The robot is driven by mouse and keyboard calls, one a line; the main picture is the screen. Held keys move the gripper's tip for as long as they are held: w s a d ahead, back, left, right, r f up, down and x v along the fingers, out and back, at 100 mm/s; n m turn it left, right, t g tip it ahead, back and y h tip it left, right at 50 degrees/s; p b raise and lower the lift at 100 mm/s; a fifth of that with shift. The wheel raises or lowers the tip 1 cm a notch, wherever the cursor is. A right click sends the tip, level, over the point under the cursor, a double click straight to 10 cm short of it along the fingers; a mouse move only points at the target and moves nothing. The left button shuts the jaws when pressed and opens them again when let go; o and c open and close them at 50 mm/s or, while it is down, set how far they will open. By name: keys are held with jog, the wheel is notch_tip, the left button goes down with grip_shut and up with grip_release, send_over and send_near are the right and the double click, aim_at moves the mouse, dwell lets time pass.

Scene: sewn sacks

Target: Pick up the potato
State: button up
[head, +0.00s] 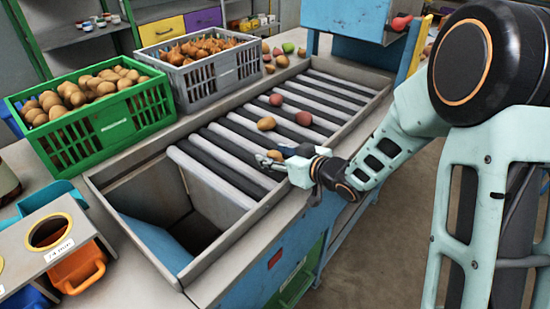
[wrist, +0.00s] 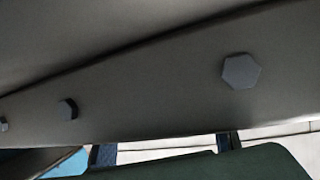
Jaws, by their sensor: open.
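A yellow-brown potato (head: 266,123) lies on the roller table (head: 215,160). Two reddish round items, one at its right (head: 304,118) and one farther back (head: 276,99), lie on the same rollers. My gripper (head: 266,158) is open, low over the front part of the rollers, nearer the front rail than the potato and apart from it. A small tan-pink item (head: 275,155) shows right at the fingers; I cannot tell whether they touch it.
A green crate (head: 90,130) of potato-like produce and a grey crate (head: 215,80) of brown onion-like produce stand behind the rollers. An open chute (head: 185,210) lies at the rollers' left end. More produce lies at the far end. A blue machine (head: 345,52) stands at the back right.

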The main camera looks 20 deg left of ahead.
jog(key=c, duration=1.1)
jog(key=shift+r, duration=0.1)
jog(key=shift+c, duration=0.2)
